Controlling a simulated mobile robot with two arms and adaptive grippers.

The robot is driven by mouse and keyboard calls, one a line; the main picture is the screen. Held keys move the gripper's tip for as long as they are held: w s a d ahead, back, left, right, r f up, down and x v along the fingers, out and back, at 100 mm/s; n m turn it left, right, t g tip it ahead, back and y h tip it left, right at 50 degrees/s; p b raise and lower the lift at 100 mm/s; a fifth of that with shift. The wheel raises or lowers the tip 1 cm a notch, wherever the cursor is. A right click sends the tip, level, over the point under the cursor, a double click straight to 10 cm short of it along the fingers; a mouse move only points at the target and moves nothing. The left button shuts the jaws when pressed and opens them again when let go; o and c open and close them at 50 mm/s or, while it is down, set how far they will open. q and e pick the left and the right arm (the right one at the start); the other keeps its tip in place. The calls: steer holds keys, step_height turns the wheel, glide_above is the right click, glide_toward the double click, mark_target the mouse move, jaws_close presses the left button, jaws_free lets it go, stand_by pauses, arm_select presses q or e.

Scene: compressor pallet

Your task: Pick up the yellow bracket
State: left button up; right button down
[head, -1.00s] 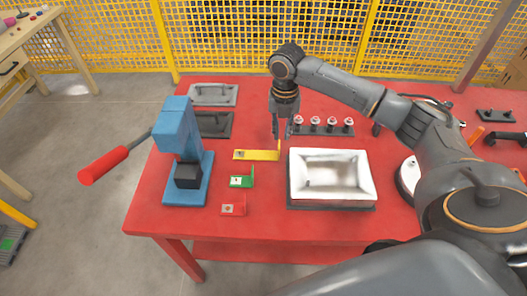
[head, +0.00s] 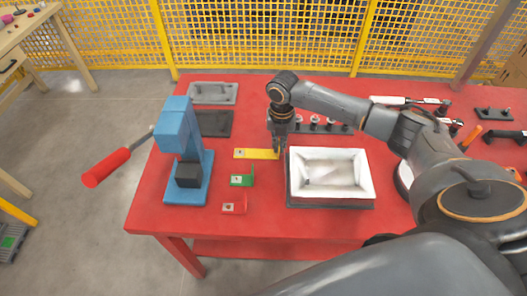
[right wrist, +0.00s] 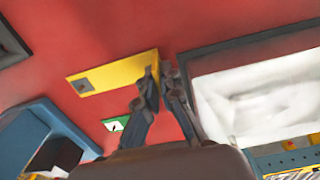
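The yellow bracket (head: 255,154) lies flat on the red table, with its short upright tab at its right end. My right gripper (head: 279,152) points down at that tab end. In the right wrist view, the fingertips of my right gripper (right wrist: 163,82) are close together at the right end of the yellow bracket (right wrist: 112,73). One finger covers part of the tab, so I cannot tell whether they grip it or stand just apart from it. My left gripper is not in view.
A green bracket (head: 242,181) and a red bracket (head: 233,204) lie nearer. A blue press (head: 179,133) with a red handle stands left. A white tray (head: 369,183) sits close on the right. Several dark posts (head: 330,125) stand behind it.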

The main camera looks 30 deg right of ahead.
steer(key=shift+w+r+b, duration=0.1)
steer(key=shift+r+b, duration=0.2)
steer(key=shift+r, duration=0.45)
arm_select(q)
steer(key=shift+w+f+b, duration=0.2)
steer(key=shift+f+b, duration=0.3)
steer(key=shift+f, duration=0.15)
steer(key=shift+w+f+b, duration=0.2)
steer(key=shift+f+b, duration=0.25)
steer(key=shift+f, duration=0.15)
arm_select(e)
steer(key=s+a+r, duration=0.3)
steer(key=s+r, duration=0.8)
steer(key=s, duration=0.2)
steer(key=shift+s+r, duration=0.3)
steer(key=shift+s, duration=0.1)
